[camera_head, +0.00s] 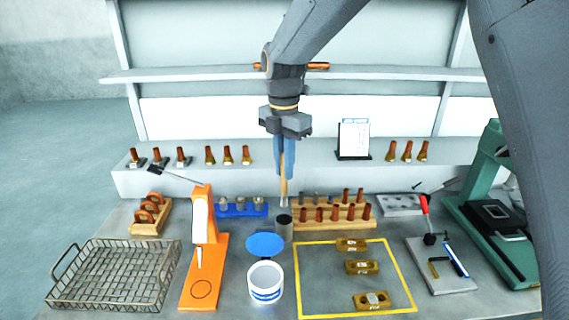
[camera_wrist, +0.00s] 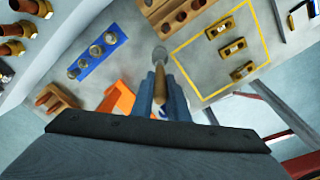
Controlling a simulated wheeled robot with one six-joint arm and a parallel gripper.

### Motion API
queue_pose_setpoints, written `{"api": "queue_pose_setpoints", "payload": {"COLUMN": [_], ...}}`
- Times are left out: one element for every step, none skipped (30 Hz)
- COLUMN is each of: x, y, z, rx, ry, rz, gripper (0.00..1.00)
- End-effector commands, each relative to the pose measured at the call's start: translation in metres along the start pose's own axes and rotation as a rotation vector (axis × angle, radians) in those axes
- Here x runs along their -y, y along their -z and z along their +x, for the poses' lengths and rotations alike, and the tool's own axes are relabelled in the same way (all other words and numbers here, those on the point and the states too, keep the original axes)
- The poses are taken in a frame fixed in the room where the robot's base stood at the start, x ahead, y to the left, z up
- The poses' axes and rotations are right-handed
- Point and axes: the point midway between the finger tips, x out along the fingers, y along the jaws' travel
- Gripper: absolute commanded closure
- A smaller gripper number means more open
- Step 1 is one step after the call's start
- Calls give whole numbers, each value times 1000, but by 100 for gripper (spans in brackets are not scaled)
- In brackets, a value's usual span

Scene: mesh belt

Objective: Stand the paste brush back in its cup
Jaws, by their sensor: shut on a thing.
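The paste brush (camera_head: 284,190) has a wooden handle and a pale lower end. My gripper (camera_head: 284,172) is shut on its handle, and the brush hangs almost upright, pale end down. In the wrist view the handle (camera_wrist: 160,86) shows between the blue fingers. The dark grey cup (camera_head: 285,228) stands on the bench just below the brush in the head view. The brush's lower end appears a little above the cup's rim; exact alignment in depth is hard to tell. In the wrist view I cannot clearly make out the cup.
A wooden rack (camera_head: 330,225) with copper-coloured pieces stands close right of the cup, a blue holder (camera_head: 240,209) close left. In front are a white tub (camera_head: 265,284) and blue lid (camera_head: 265,244). An orange stand (camera_head: 205,260) is left, a yellow-outlined area (camera_head: 325,280) right.

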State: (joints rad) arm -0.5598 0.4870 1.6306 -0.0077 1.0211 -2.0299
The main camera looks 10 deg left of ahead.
Motion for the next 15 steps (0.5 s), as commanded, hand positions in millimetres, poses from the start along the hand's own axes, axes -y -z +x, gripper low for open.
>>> {"api": "queue_pose_setpoints", "payload": {"x": [0, 0, 0, 0, 0, 0, 0, 0, 0, 0, 0, 0, 0, 0, 0], "y": [0, 0, 0, 0, 0, 0, 0, 0, 0, 0, 0, 0, 0, 0, 0], "z": [5, 8, 11, 13, 15, 18, 20, 22, 25, 28, 30, 33, 35, 37, 40], "rx": [-1, -1, 0, 0, 0, 0, 0, 0, -1, -1, -1, -1, -1, -1, 0], "ry": [1, 1, 1, 1, 0, 0, 0, 1, 1, 1, 2, 2, 1, 1, 1], "rz": [0, 0, 0, 0, 0, 0, 0, 0, 0, 0, 0, 0, 0, 0, 0], "gripper": [100, 100, 100, 100, 100, 100, 100, 100, 100, 100, 100, 100, 100, 100, 100]}}
